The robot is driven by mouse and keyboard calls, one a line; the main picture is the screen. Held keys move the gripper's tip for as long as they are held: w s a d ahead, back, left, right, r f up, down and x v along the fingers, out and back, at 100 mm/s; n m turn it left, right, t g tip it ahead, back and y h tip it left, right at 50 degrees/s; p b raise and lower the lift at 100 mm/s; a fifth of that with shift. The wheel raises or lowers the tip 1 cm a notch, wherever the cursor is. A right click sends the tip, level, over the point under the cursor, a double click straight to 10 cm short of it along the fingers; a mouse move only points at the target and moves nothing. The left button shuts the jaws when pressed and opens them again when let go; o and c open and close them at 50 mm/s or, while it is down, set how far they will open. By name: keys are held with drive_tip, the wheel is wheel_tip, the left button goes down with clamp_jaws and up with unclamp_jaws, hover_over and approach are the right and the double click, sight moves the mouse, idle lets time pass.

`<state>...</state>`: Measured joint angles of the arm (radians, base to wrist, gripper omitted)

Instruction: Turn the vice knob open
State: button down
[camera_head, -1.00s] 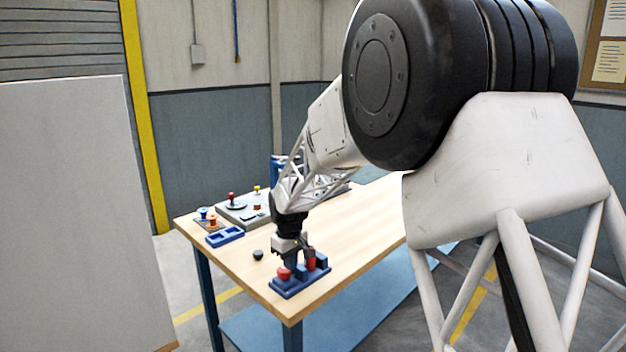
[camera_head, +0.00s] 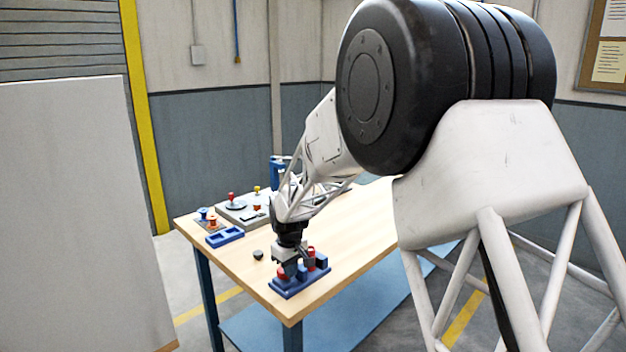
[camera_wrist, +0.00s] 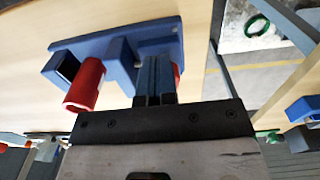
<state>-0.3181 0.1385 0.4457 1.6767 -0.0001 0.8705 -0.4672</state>
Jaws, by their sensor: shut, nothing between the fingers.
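The vice is a blue block (camera_head: 300,286) with upright blue jaws near the front corner of the wooden table. It carries a red part on its left side (camera_head: 281,272) and a red cylinder (camera_head: 311,251) on its right side. My gripper (camera_head: 291,270) points down at the left red part and partly hides it. In the wrist view the shut fingers (camera_wrist: 155,80) are close together in front of the blue base (camera_wrist: 150,40). A red cylinder (camera_wrist: 85,86) shows left of them, and a sliver of red (camera_wrist: 178,72) shows just behind their right side. Contact cannot be told.
A small black round piece (camera_head: 258,255) lies left of the vice. A blue tray (camera_head: 225,237), spools (camera_head: 212,220) and a grey board with pegs (camera_head: 240,212) stand farther back. The table right of the vice is clear.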

drive_tip(key=shift+d+f, duration=0.2)
drive_tip(key=shift+f, duration=0.3)
drive_tip(key=shift+d+f, duration=0.2)
drive_tip(key=shift+f, duration=0.3)
drive_tip(key=shift+s+d, duration=0.2)
drive_tip(key=shift+d, duration=0.15)
idle(0.7)
wheel_tip(320, 180, up, 7)
drive_tip(key=shift+w+a, duration=0.15)
drive_tip(key=shift+w, duration=0.05)
idle(0.6)
drive_tip(key=shift+a+r, duration=0.55)
drive_tip(key=shift+f, duration=0.15)
